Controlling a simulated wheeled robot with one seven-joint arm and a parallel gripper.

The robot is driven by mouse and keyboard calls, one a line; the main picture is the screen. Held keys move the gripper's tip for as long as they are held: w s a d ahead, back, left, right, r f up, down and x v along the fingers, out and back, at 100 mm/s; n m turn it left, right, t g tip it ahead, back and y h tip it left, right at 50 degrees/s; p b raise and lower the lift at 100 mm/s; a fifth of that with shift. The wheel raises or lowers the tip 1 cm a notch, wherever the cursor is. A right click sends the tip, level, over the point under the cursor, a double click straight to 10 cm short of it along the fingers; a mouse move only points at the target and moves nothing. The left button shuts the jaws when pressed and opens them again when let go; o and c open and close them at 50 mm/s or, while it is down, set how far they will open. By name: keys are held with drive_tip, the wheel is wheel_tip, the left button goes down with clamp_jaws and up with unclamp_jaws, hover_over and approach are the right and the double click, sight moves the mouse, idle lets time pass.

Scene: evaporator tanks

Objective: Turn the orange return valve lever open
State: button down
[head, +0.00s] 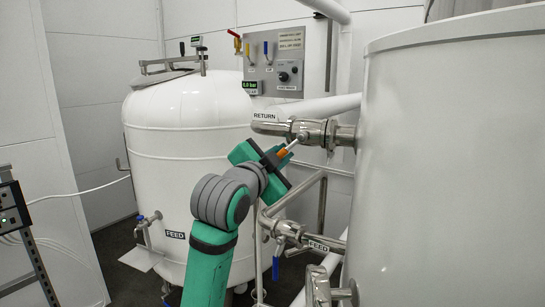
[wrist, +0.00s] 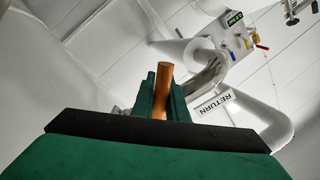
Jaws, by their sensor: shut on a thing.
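The orange return valve lever (head: 283,152) runs from the valve body (head: 303,136) on the steel RETURN pipe down and left into my gripper (head: 272,158). Its metal shank shows between the valve and the orange grip. In the wrist view the orange grip of the lever (wrist: 163,88) stands between the two green fingers of my gripper (wrist: 161,98), which are shut on it. The RETURN label (head: 265,116) is on the pipe just above; it also shows in the wrist view (wrist: 214,102). The lever's far end is hidden by my gripper.
A large white tank (head: 455,170) stands close on the right, another white tank (head: 165,150) behind on the left. The FEED valve with a blue lever (head: 276,268) is below. A control panel (head: 273,62) hangs on the back wall. Steel pipes run below my gripper.

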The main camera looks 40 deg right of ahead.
idle(0.3)
drive_tip(key=c, duration=1.7)
unclamp_jaws()
drive_tip(key=shift+c, duration=0.2)
drive_tip(key=shift+a, duration=0.1)
drive_tip(key=v, duration=1)
drive_tip(key=shift+s+a, duration=0.25)
drive_tip(key=shift+a, duration=0.05)
